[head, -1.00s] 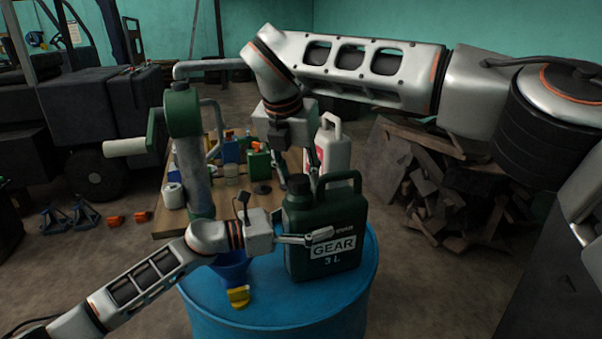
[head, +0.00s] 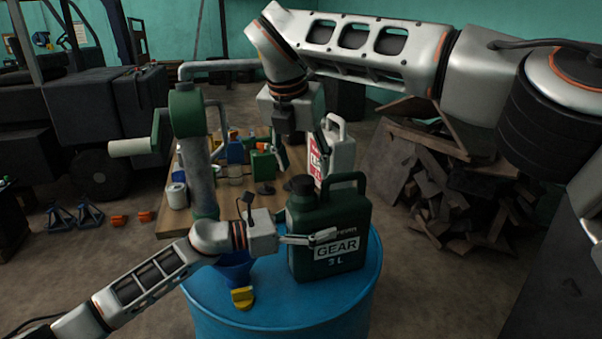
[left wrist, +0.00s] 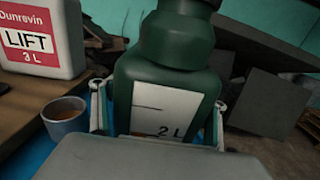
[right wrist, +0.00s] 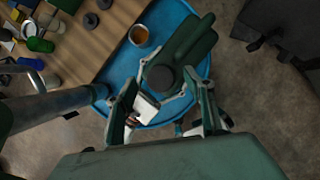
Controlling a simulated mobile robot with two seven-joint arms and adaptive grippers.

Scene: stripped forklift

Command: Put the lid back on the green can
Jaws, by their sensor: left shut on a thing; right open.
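The green can (head: 328,225), labelled GEAR 3 L, stands upright on a blue drum (head: 330,310). Its dark lid (head: 301,185) sits on the neck; whether it is fully tightened I cannot tell. The lid also shows from above in the right wrist view (right wrist: 160,78). My left gripper (head: 308,239) is shut on the can's body from the side; in the left wrist view (left wrist: 160,118) its fingers flank the can. My right gripper (head: 303,158) is open and empty above the lid, apart from it; its fingers (right wrist: 168,80) spread either side of the lid in the right wrist view.
A blue funnel (head: 234,271) and a yellow object (head: 242,297) are on the drum's left. A grey pump with a green head (head: 187,120) rises at left. A white can (head: 343,152) and a cluttered wooden table (head: 175,222) stand behind. A cup (right wrist: 140,35) is near the green can.

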